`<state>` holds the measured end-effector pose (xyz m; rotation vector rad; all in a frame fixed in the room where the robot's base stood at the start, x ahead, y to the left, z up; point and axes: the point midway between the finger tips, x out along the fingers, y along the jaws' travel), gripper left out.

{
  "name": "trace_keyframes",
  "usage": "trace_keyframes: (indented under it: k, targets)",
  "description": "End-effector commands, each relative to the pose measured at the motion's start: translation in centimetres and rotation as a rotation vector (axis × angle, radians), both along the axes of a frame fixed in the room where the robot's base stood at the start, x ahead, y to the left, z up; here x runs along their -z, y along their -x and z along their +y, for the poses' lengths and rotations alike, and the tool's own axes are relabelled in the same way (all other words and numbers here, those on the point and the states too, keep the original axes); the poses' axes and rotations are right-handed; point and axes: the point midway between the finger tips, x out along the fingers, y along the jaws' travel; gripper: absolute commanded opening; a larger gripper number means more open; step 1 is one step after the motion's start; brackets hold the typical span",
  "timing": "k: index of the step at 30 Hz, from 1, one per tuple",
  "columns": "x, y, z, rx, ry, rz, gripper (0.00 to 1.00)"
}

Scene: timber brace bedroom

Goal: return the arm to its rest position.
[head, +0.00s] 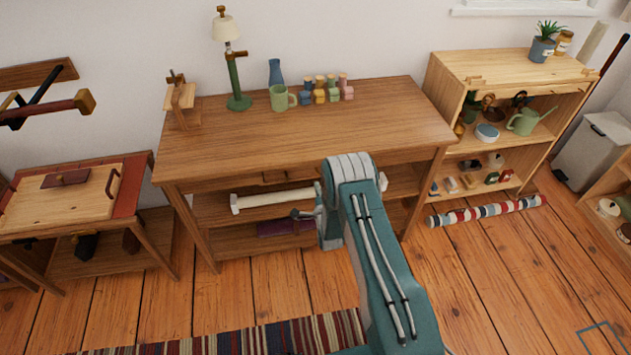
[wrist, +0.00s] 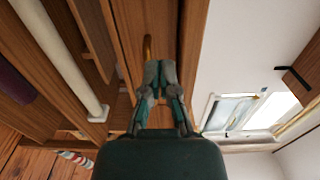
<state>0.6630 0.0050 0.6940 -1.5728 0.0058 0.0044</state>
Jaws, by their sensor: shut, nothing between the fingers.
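My teal arm (head: 375,250) reaches up from the bottom of the head view and bends in front of the wooden workbench (head: 200,150). My gripper (head: 299,214) is at the arm's end, below the bench top and in front of the open shelves. In the wrist view my gripper (wrist: 158,72) has its grey fingertips together with nothing between them. A brass drawer handle (wrist: 148,46) appears just beyond the fingertips; whether they touch it is unclear. Part of the gripper is hidden by the arm in the head view.
The bench top holds a green lamp (head: 236,85), a green mug (head: 280,98) and several small jars. A white roll (head: 270,198) lies on the shelf below. A shelf unit (head: 470,70) stands right, a low table (head: 60,205) left. A striped rug (head: 250,338) covers the front floor.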

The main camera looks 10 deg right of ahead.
Motion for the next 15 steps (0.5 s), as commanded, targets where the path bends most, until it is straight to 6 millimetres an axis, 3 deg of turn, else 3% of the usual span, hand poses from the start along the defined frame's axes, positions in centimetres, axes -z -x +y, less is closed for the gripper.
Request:
trace_keyframes:
  k: [6, 15]
  targets:
    - [0.1, 3.7, 0.0, 0.000, 0.000, 0.003, 0.00]
    - [0.0, 4.9, 0.0, 0.000, 0.000, 0.000, 0.00]
